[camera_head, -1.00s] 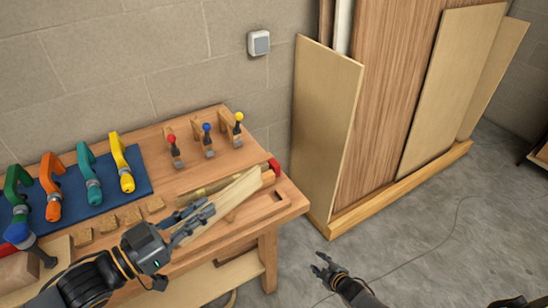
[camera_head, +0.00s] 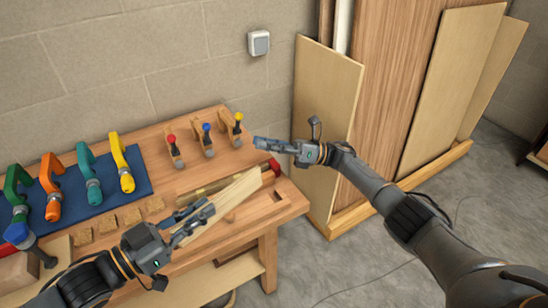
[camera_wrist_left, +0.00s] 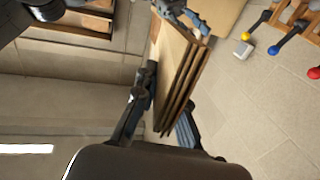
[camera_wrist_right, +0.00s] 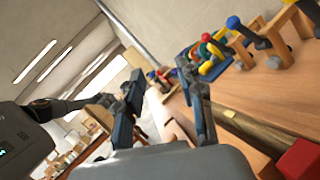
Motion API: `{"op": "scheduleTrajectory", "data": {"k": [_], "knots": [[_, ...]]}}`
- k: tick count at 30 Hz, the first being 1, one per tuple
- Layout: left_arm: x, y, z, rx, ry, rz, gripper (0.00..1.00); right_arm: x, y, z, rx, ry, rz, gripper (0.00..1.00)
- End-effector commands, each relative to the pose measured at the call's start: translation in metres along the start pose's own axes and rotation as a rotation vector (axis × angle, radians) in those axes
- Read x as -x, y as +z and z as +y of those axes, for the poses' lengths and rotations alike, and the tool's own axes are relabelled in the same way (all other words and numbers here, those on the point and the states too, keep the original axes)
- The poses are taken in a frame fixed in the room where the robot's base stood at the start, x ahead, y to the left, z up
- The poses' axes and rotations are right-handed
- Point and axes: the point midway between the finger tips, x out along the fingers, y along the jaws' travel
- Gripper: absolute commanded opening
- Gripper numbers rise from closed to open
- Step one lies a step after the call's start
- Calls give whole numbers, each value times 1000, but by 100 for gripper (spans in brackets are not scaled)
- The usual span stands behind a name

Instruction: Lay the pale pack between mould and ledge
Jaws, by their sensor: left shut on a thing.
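The pale pack (camera_head: 238,197) is a long bundle of thin strips, held tilted over the right part of the bench. Its dark-edged layers show in the left wrist view (camera_wrist_left: 182,75). My left gripper (camera_head: 196,214) is shut on the pack near its left end. My right gripper (camera_head: 262,143) is open and empty above the bench's back right edge, behind the pack's far end. Its spread fingers show in the right wrist view (camera_wrist_right: 165,100). A long brown bar (camera_head: 200,190) lies behind the pack, partly hidden. I cannot tell which part is mould or ledge.
Three small clamps with red (camera_head: 172,140), blue (camera_head: 207,128) and yellow (camera_head: 238,117) knobs stand at the back. Several large clamps lie on a blue mat (camera_head: 75,195). Small wood blocks (camera_head: 130,217) line its front. A red piece (camera_head: 274,166) sits at the right. Boards (camera_head: 320,115) lean beside the bench.

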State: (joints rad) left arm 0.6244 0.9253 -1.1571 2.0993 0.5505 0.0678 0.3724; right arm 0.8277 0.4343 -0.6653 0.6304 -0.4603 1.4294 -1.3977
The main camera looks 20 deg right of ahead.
Motion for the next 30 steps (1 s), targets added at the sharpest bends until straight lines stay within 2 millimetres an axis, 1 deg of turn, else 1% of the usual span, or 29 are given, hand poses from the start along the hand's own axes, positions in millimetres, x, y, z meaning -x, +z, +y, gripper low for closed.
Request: {"op": "scheduleTrajectory", "data": {"k": [1,3,6,9,12,14,18,25,30], "knots": [[0,0,0,0,0,1,0,-9,1,19,77,96,77,38],[0,0,0,0,0,1,0,-14,-3,42,167,225,175,38],[0,0,0,0,0,1,0,-12,-8,69,262,385,287,38],[0,0,0,0,0,1,0,-6,-10,88,322,506,365,38],[0,0,0,0,0,1,0,0,-10,99,352,585,411,38],[0,0,0,0,0,1,0,3,-11,103,362,612,427,38],[0,0,0,0,0,1,0,1,-15,108,368,633,438,38],[0,0,0,0,0,1,0,-16,-27,120,366,632,436,38],[0,0,0,0,0,1,0,-38,-41,134,367,633,435,38]]}}
